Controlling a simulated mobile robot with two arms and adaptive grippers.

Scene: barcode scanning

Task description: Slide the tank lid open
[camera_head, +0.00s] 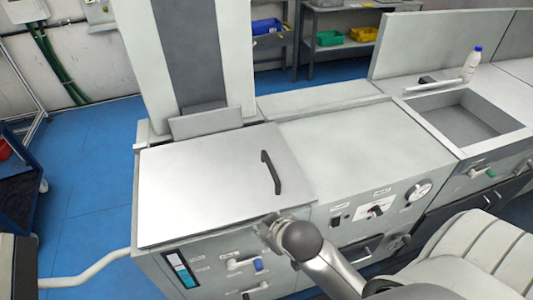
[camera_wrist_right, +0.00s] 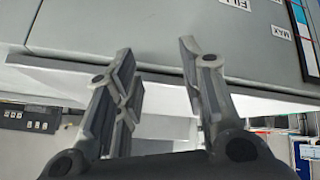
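The tank lid (camera_head: 200,190) is a flat pale metal plate lying over the top of the left cabinet, with no opening visible around it. Its black bar handle (camera_head: 270,172) stands near the lid's right edge. My right gripper (camera_head: 268,226) is at the lid's front right corner, in front of and below the handle and apart from it. In the right wrist view its two fingers (camera_wrist_right: 156,55) are spread with nothing between them, close to the cabinet's front panel and edge. My left gripper is not in view.
The front panel holds a blue level gauge (camera_head: 180,270), valves and a round dial (camera_head: 418,190). A grey column (camera_head: 190,50) rises behind the lid. To the right are a flat counter (camera_head: 360,135), a sink (camera_head: 468,122) and a white bottle (camera_head: 472,64).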

